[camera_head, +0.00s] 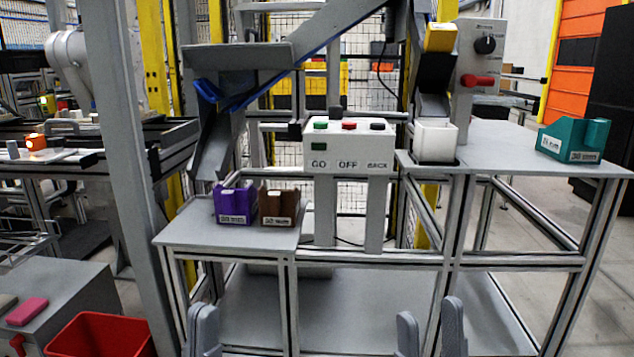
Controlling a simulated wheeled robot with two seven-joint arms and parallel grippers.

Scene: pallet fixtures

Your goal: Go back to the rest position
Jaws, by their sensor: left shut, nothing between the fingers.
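My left gripper (204,331) shows at the bottom edge, left of the middle. Its fingers are together with nothing between them. My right gripper (430,331) shows at the bottom edge, right of the middle. Its two fingers stand apart, and I see nothing between them. Both grippers point up in the picture, in front of the metal frame and below the table tops. Neither seems to touch anything. The rest of both arms is out of view.
A purple bin (235,204) and a brown bin (278,205) stand on the left table (190,234). A button box (348,146) is at the middle. A white container (435,141) and a teal bin (574,140) are right. A red bin (98,336) is lower left.

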